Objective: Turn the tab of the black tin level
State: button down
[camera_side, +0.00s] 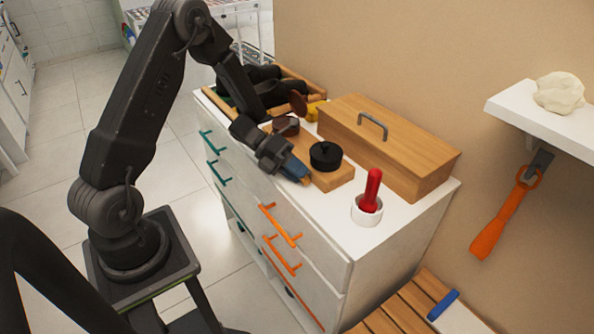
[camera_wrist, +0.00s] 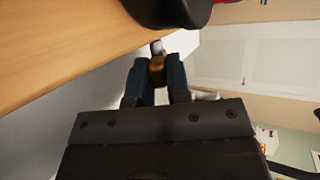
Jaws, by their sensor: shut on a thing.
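The black tin (camera_side: 325,155) stands upright on a wooden board on the white dresser top. In the wrist view its dark side (camera_wrist: 170,12) shows at the top edge, partly cut off. My gripper (camera_side: 303,177) is at the front edge of the board, just left of and below the tin. In the wrist view, the blue fingers of my gripper (camera_wrist: 157,78) are closed on a small brown tab (camera_wrist: 157,72). A short grey metal piece (camera_wrist: 156,48) shows just beyond the tab. The fingers hide much of the tab, and I cannot tell how far it is tilted.
The wooden board (camera_side: 335,179) lies under the tin. A wooden box with a grey handle (camera_side: 390,145) stands behind it. Dark objects (camera_side: 286,125) lie behind my wrist. The dresser's front right corner is clear.

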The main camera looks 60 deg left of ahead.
jog(key=shift+f+h, duration=0.1)
jog(key=shift+h, duration=0.4)
jog(key=c, duration=1.1)
grip_release()
jog(key=v, duration=1.3)
jog(key=shift+s+a, duration=0.3)
jog(key=shift+a, duration=0.05)
jog(key=shift+c, duration=0.2)
